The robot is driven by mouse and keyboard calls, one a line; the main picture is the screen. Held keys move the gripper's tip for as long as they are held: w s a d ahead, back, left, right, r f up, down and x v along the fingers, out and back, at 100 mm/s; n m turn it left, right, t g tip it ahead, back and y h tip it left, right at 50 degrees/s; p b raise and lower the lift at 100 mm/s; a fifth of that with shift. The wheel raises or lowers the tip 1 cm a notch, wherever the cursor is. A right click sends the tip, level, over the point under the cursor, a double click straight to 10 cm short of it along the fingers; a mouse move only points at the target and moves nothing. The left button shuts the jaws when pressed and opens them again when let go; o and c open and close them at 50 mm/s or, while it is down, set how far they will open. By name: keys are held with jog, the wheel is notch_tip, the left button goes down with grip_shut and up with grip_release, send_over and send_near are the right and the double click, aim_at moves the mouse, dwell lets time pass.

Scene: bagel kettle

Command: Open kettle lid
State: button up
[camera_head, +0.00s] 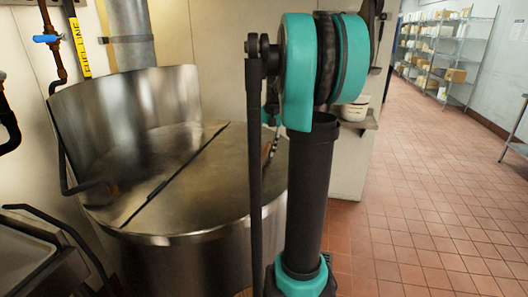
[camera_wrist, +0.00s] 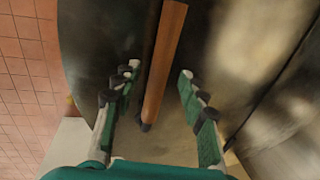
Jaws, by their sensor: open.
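The large steel kettle (camera_head: 190,262) stands at the left in the head view. Its flat metal lid (camera_head: 220,185) lies shut, with a dark hinge seam across the top. In the wrist view, the lid's brown bar handle (camera_wrist: 165,60) runs lengthwise between the two fingers of my gripper (camera_wrist: 155,85). The fingers are spread, with a visible gap on each side of the handle. I cannot tell how far above or below the handle the fingertips are. In the head view my arm hides most of my gripper and the handle.
A curved metal wall (camera_head: 130,100) rises behind the lid. A blue-handled valve (camera_head: 46,39) and pipes are on the wall at the left. A white bucket (camera_head: 355,108) stands on a counter behind my arm. Tiled floor (camera_head: 430,200) is open at the right, with shelving (camera_head: 445,50) beyond.

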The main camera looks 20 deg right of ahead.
jog(key=shift+w+a+f, duration=0.1)
jog(key=shift+a+f, duration=0.05)
jog(key=shift+f, duration=0.75)
grip_shut()
